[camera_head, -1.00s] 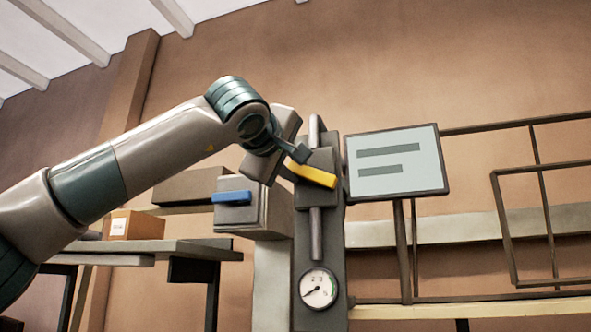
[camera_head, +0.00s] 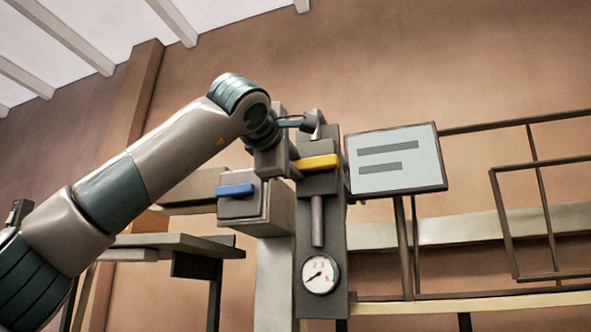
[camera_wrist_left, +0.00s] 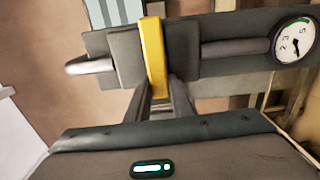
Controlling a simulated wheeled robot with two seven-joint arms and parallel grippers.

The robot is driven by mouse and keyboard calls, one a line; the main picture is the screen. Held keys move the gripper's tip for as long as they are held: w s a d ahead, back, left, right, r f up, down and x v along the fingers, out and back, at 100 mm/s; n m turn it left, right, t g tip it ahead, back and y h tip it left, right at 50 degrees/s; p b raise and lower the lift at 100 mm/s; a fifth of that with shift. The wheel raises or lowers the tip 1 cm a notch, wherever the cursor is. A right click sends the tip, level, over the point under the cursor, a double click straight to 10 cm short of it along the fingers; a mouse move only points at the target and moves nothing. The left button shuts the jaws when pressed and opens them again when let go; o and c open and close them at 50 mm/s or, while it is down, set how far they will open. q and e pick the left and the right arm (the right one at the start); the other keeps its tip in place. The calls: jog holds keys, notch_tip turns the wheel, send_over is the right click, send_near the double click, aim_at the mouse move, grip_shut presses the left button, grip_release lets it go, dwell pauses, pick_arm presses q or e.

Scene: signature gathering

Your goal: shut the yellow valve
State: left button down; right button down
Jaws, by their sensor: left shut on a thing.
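The yellow valve handle (camera_head: 318,162) sits on a dark valve block (camera_head: 318,183) on the upright panel at picture centre. It lies nearly level, across the vertical grey pipe (camera_head: 317,222). In the left wrist view the yellow handle (camera_wrist_left: 154,55) runs up and down, across the pipe (camera_wrist_left: 235,47). My left gripper (camera_head: 294,168) reaches the handle's left end in the head view. In the wrist view the left gripper's fingers (camera_wrist_left: 164,95) are shut on the handle's lower end; the exact contact is partly hidden. My right gripper shows in neither view.
A round gauge (camera_head: 320,274) is below the valve. A box with a blue handle (camera_head: 235,190) stands close left, under my arm. A grey sign (camera_head: 396,160) is close right, before a railing (camera_head: 520,300). A table (camera_head: 180,243) stands at lower left.

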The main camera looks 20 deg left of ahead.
pick_arm(q)
jog(key=shift+f, duration=0.1)
jog(key=c, duration=1.6)
grip_release()
jog(key=shift+o, duration=0.2)
jog(key=shift+s, duration=0.1)
